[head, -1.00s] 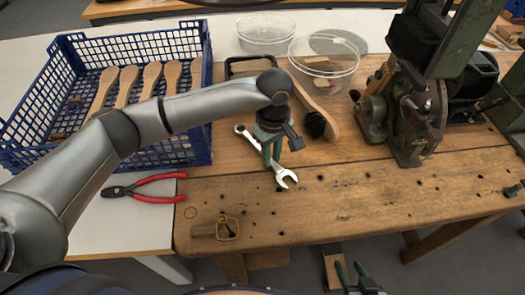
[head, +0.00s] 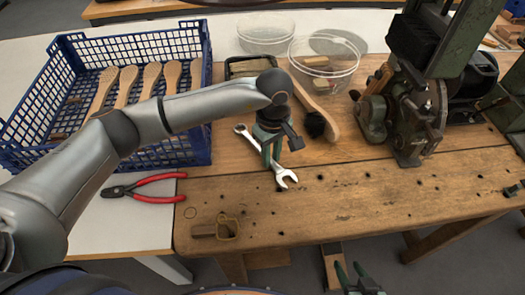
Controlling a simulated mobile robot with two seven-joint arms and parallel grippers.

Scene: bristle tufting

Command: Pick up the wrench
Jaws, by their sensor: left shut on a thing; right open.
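The wrench (head: 285,177) is a silver combination wrench over the wooden workbench, left of its middle. Its open end points down and right, and its ring end shows at the upper left. My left gripper (head: 271,160) points down from above and is shut on the wrench's shaft, which its fingers partly hide. I cannot tell whether the wrench touches the bench top. My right gripper (head: 358,283) is at the bottom edge, below the bench's front edge. It is open, empty and partly cut off.
A blue crate (head: 185,152) with several wooden brush handles stands at the left. Red-handled pliers (head: 150,188) lie on the white table. A brush (head: 318,122), clear tubs (head: 345,72) and a green machine (head: 415,115) stand behind. The bench's front right is mostly clear.

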